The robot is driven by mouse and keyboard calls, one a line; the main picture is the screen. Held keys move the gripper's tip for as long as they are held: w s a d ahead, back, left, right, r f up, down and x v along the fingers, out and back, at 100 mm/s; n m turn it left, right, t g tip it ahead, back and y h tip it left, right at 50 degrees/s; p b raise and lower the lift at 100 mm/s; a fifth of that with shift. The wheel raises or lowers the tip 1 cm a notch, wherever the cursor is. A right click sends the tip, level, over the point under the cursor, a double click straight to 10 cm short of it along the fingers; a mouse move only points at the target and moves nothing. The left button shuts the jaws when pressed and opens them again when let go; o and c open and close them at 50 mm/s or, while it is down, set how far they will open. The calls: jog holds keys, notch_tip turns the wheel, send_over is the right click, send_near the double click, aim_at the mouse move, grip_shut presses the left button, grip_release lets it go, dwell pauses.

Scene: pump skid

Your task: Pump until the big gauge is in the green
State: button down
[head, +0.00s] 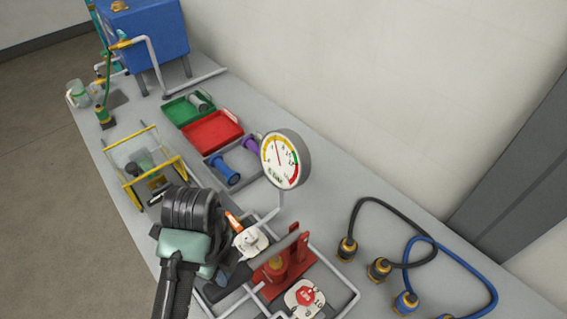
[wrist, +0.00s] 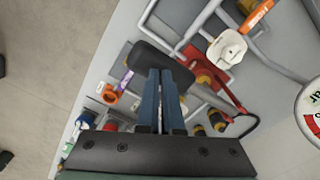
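The big gauge (head: 286,160) is a round white dial with yellow, green and red arcs. Its thin needle points up and slightly left, at the yellow part, short of the green on the right. The red hand pump (head: 285,266) stands below it and also shows in the wrist view (wrist: 207,72). Its lever ends in a black grip (wrist: 160,65). My gripper (wrist: 160,72) has its blue fingers close together, with only a narrow gap and nothing visible between them. Their tips are at the grip; contact is unclear. In the head view my wrist mostly hides them.
A white valve handle (head: 251,242) and an orange-tagged part are beside the pump. Grey pipes surround the pump. Black and blue hoses (head: 420,245) lie right. Red tray (head: 212,132) and blue tank (head: 150,30) are farther back.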

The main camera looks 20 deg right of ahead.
notch_tip(320, 180, down, 6)
jog(key=b, duration=0.4)
jog(key=shift+d+f+b, duration=0.15)
jog(key=shift+f+b, duration=0.1)
jog(key=shift+b, duration=0.05)
notch_tip(320, 180, up, 10)
jog(key=p, duration=0.7)
jog(key=shift+f+p, duration=0.25)
jog(key=shift+p, duration=0.05)
jog(key=shift+f, duration=0.1)
jog(key=shift+r, duration=0.2)
jog(key=shift+f, duration=0.1)
dwell(1.8)
dwell(0.6)
